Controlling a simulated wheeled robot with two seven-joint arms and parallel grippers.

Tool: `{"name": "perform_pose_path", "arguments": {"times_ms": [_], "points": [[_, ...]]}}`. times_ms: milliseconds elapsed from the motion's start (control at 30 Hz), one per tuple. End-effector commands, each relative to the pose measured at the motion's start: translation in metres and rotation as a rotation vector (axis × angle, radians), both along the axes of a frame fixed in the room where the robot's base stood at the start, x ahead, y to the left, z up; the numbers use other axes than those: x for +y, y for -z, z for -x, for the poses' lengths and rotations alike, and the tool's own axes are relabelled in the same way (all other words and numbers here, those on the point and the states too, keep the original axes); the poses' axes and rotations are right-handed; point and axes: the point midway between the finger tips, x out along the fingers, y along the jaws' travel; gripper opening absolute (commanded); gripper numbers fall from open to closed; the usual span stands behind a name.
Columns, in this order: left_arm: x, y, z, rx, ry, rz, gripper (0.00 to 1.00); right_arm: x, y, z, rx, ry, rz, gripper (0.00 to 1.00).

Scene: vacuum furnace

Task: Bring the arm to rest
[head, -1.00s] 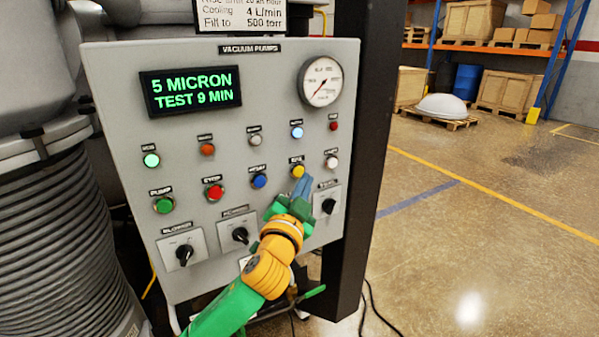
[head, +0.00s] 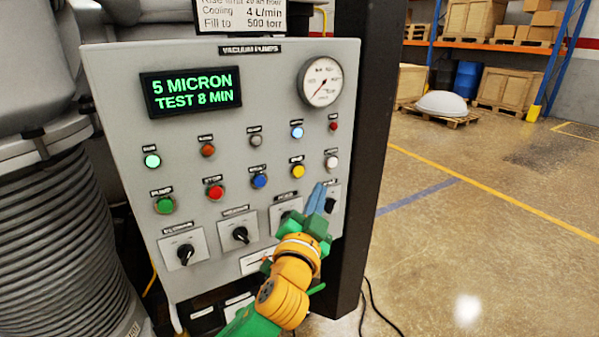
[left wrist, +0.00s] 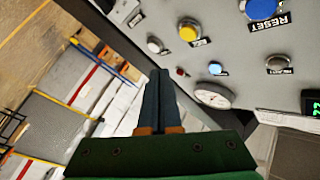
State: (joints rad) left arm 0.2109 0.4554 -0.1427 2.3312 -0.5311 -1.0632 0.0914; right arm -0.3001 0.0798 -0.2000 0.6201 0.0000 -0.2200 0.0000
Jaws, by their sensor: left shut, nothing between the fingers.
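My left gripper (head: 317,198) is in front of the lower right of the grey vacuum pumps panel (head: 270,120). Its blue-grey fingers are together with nothing between them, and they also show in the left wrist view (left wrist: 158,80). In the head view the fingertips appear below the white button (head: 331,162) and cover part of the rightmost rotary switch (head: 331,205). The wrist hides part of another switch (head: 291,216). In the left wrist view the fingers look apart from the panel face. My right gripper is not in view.
The panel display (head: 192,92) reads 5 MICRON, TEST 8 MIN. A round gauge (head: 320,81) sits at upper right. A dark post (head: 365,150) stands right of the panel. Ribbed grey hose (head: 55,240) is at left. The floor (head: 480,230) at right is open, with shelving behind.

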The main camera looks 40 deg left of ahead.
Motion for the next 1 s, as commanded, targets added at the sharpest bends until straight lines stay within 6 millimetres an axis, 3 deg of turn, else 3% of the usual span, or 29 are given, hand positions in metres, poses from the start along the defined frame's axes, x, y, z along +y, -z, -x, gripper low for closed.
{"name": "perform_pose_path", "arguments": {"times_ms": [367, 467, 567, 667, 700, 767, 800, 867, 900, 967, 1000], "points": [[0.000, 0.000, 0.000, 0.000, 0.000, 0.000, 0.00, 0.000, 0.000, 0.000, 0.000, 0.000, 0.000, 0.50], [0.000, 0.011, -0.005, 0.028, 0.004, 0.003, 0.00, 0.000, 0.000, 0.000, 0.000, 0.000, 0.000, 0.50], [0.000, 0.071, -0.023, 0.173, 0.024, 0.027, 0.00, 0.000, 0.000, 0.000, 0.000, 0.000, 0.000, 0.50], [-0.003, 0.175, -0.032, 0.400, 0.061, 0.083, 0.00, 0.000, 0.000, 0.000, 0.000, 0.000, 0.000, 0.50], [-0.006, 0.218, -0.028, 0.489, 0.076, 0.113, 0.00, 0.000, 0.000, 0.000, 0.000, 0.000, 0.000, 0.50], [-0.011, 0.281, -0.013, 0.616, 0.096, 0.161, 0.00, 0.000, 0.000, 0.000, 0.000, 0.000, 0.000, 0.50], [-0.016, 0.322, 0.002, 0.698, 0.107, 0.197, 0.00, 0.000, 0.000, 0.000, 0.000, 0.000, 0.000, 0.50], [-0.023, 0.379, 0.032, 0.818, 0.118, 0.255, 0.00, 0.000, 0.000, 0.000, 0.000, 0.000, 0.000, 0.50], [-0.029, 0.415, 0.056, 0.894, 0.122, 0.297, 0.00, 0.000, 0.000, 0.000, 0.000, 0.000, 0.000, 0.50], [-0.038, 0.463, 0.098, 1.004, 0.122, 0.362, 0.00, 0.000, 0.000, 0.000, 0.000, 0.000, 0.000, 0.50], [-0.045, 0.492, 0.130, 1.075, 0.117, 0.405, 0.00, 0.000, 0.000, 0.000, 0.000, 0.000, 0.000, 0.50]]}}
